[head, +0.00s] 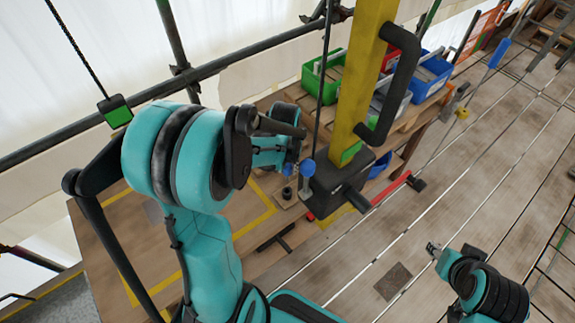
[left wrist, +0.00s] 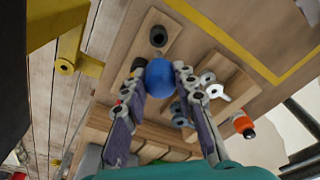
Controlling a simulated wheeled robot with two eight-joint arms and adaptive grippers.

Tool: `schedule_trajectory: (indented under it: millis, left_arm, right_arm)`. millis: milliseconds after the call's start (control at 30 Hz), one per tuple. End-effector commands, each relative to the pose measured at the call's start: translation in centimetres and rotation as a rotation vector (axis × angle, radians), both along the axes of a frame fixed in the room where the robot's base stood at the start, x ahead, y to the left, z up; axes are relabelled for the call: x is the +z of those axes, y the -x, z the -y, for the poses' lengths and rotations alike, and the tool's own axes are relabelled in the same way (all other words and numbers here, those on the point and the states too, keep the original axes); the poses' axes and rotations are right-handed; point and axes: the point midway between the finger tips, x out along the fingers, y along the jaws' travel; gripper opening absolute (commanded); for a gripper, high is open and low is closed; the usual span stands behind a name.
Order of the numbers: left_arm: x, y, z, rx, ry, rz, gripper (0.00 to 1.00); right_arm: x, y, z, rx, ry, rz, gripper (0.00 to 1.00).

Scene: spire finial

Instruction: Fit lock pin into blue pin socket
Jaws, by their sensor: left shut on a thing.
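The blue round head of the lock pin (left wrist: 160,77) sits between the fingertips of my left gripper (left wrist: 160,84) in the left wrist view. The gripper is shut on it, above or at a wooden board (left wrist: 170,22). In the head view a blue ball head (head: 307,167) shows beside my left gripper (head: 294,160), with a dark shank below; whether its tip touches the board is unclear. A black round socket (left wrist: 158,36) is on the board beside the pin. I cannot make out a blue socket. My right gripper (head: 434,250) is small, low at right; its opening is unclear.
A yellow post (head: 364,70) with a black handle and a dark base block (head: 338,185) stands just right of the left gripper. Green (head: 322,72) and blue (head: 428,75) bins sit behind on the bench. The plank floor at right is mostly clear.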

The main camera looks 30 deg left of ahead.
Motion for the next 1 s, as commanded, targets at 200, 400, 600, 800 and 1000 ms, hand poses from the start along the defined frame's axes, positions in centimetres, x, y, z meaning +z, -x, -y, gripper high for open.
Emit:
schedule_trajectory:
  millis: [200,400,600,800,1000]
  left_arm:
    - [-2.0,0.0,0.0,-0.001,0.000,0.000,0.00]
    - [-4.1,0.0,0.0,-0.001,0.000,0.000,0.00]
    - [-5.5,0.0,0.0,-0.001,0.000,0.000,0.00]
    - [-5.7,0.0,0.0,-0.001,0.000,0.000,0.00]
    - [-5.6,0.0,0.0,-0.001,0.000,0.000,0.00]
  right_arm:
    - [-1.8,0.0,0.0,0.000,0.000,0.000,0.40]
    - [-3.7,0.0,0.0,0.000,0.000,0.000,0.40]
    - [-4.9,0.0,0.0,0.000,0.000,0.000,0.40]
    - [-5.0,0.0,0.0,0.000,0.000,0.000,0.40]
    - [-5.0,0.0,0.0,0.000,0.000,0.000,0.40]
